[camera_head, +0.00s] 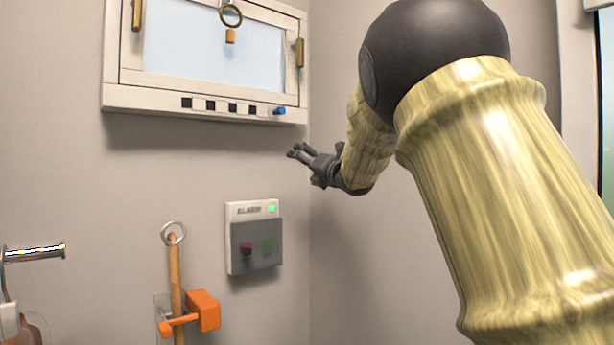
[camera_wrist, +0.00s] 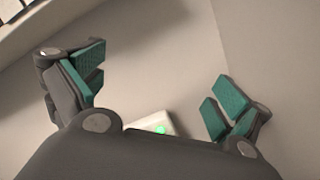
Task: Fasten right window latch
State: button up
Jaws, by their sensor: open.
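The window (camera_head: 215,45) is a cream frame with a pale pane on the wall at upper left. Its right latch (camera_head: 300,52) is a small brass piece, standing upright on the right side of the frame. A similar brass left latch (camera_head: 137,14) is on the left side. My gripper (camera_head: 293,151) is below and a little left of the right latch in the picture, apart from the frame. In the wrist view, my gripper (camera_wrist: 155,92) is open with nothing between its teal pads. The right latch does not show clearly there.
A brass ring (camera_head: 231,14) with a small wooden tag hangs at the window's top. A blue knob (camera_head: 280,111) sits on the sill. Below my gripper is an alarm box (camera_head: 254,238); an orange clip (camera_head: 203,311) holds a wooden pole (camera_head: 176,275). A wall corner is close by.

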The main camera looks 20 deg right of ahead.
jog(key=shift+w+f+m, duration=0.1)
jog(key=shift+f+m, duration=0.2)
jog(key=shift+f, duration=1)
jog(key=shift+f, duration=0.1)
